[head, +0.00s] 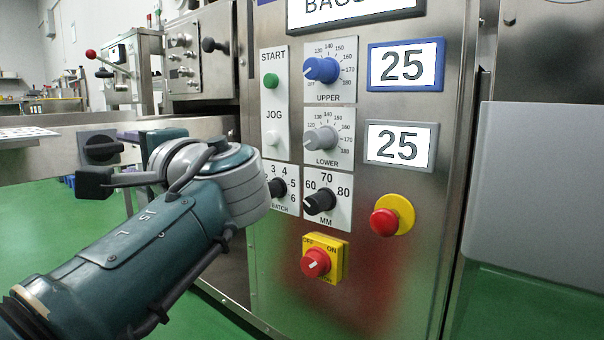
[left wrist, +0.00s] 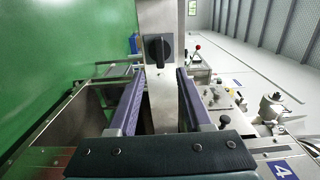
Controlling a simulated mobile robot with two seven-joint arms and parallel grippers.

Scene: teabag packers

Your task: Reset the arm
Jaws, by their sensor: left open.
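My left arm comes in from the lower left in the head view and bends at a grey wrist joint. My left gripper (head: 128,138) is partly hidden behind that wrist, in front of a steel beam of the machine. In the left wrist view my left gripper (left wrist: 160,75) shows two purple fingers spread apart with nothing held between them. A black rotary knob (left wrist: 157,50) on a steel post stands beyond the fingertips; I cannot tell the exact gap. A black knob (head: 101,149) also shows left of the gripper in the head view. My right gripper is not in view.
A steel control panel (head: 390,270) stands right of my arm, with a green START button (head: 271,81), dials, two displays reading 25, a red stop button (head: 384,222) and a red-yellow switch (head: 315,262). My wrist is close to the BATCH dial (head: 277,187). Green floor (head: 40,230) is open at left.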

